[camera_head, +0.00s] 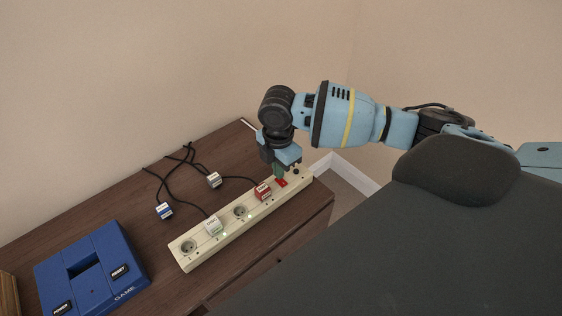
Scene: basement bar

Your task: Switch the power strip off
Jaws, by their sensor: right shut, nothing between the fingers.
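A cream power strip (206,246) lies diagonally on a dark wooden cabinet top, its far end at the right. It has numbered sockets, two of them filled by a white plug (212,226) and a red plug (263,191). A red switch (282,183) shows at the far end, beside my right gripper (279,177). My right gripper is shut, pointing down over that end, its fingers close to the switch; I cannot tell whether they touch it. Small green lights glow along the strip. My left gripper is not in view.
A blue game console (92,268) sits at the lower left of the cabinet (140,235). A loose blue-and-white plug (164,210) and a loose white plug (214,180) with black cables lie behind the strip. The wall rises behind; the cabinet's edge is close in front.

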